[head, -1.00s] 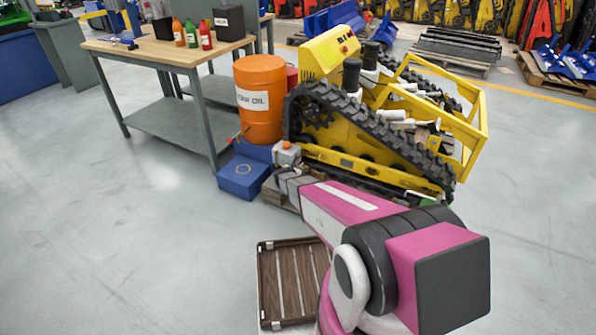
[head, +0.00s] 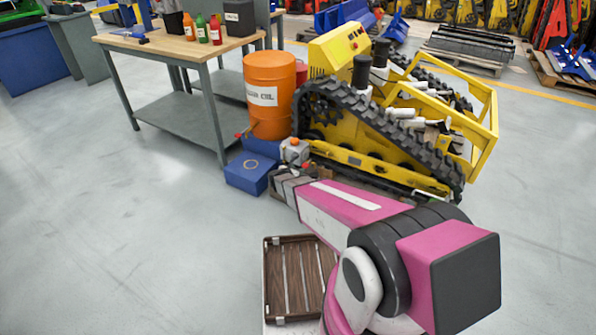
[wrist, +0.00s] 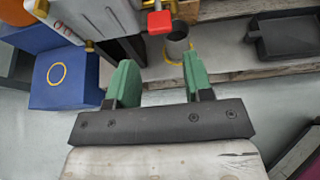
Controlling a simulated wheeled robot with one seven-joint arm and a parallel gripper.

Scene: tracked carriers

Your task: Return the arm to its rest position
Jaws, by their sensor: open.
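My pink, white and dark grey arm (head: 345,205) reaches forward in the head view, its far end low beside the yellow tracked carrier (head: 400,140). My gripper (wrist: 160,80) shows in the wrist view with its two green fingers apart and nothing between them. Past the fingers are a red block (wrist: 159,22) and a grey cup-like part (wrist: 177,46) with a yellow ring at its base. In the head view I cannot make out the fingers.
An orange drum (head: 269,110) and a blue box (head: 248,172) stand left of the carrier. The blue box also shows in the wrist view (wrist: 62,88). A slatted brown tray (head: 268,285) lies beside my arm. A workbench (head: 175,45) stands back left. The left floor is clear.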

